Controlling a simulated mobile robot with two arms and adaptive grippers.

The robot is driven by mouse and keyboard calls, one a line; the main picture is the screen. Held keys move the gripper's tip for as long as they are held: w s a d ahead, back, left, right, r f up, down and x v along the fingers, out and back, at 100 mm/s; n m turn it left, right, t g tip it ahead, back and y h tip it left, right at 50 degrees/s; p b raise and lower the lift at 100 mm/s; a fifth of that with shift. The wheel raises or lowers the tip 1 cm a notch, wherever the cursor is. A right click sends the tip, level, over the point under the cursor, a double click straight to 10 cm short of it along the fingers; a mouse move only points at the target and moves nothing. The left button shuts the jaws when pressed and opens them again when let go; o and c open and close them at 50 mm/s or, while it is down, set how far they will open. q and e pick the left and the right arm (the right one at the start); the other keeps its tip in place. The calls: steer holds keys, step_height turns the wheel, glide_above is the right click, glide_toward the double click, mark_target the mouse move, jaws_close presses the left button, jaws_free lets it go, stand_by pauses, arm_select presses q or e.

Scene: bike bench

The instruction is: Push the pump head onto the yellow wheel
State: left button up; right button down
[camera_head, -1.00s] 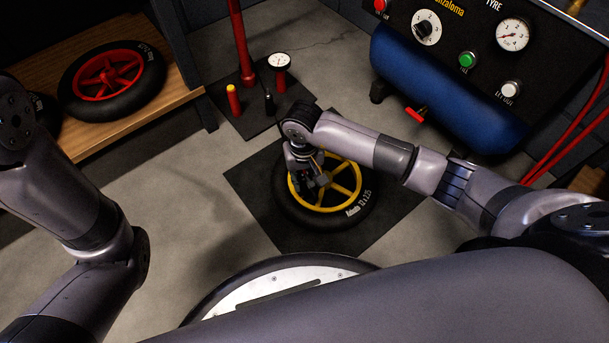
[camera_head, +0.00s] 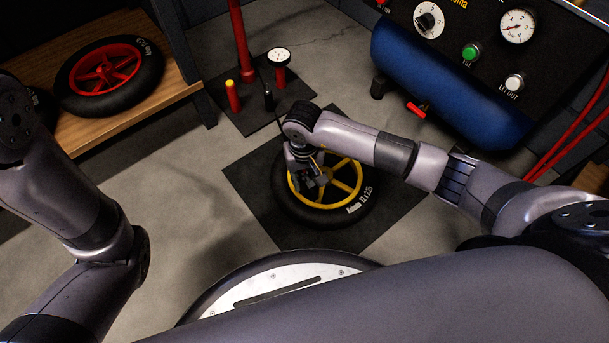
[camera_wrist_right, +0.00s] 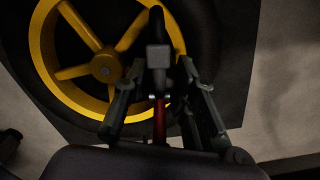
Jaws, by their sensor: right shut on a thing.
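The yellow wheel (camera_head: 344,196), a yellow rim in a black tyre, lies flat on a dark mat on the floor. It fills the upper left of the wrist view (camera_wrist_right: 48,55). My right gripper (camera_head: 312,180) is over the left part of its rim, pointing down. In the wrist view the right gripper (camera_wrist_right: 160,85) is shut on the pump head (camera_wrist_right: 158,57), a grey block with a black curved end and a red part below. The pump head overlaps the rim and tyre there; whether it touches the valve is hidden. My left arm shows at the left; its gripper is out of view.
A red pump (camera_head: 239,45) with a gauge (camera_head: 278,56) stands on another mat behind the wheel. A red wheel (camera_head: 104,75) lies on the wooden bench (camera_head: 135,128) at the left. A blue compressor (camera_head: 405,70) stands at the back right. Bare floor lies left of the mat.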

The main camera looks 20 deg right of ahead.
steer(key=c, duration=1.2)
jaws_free()
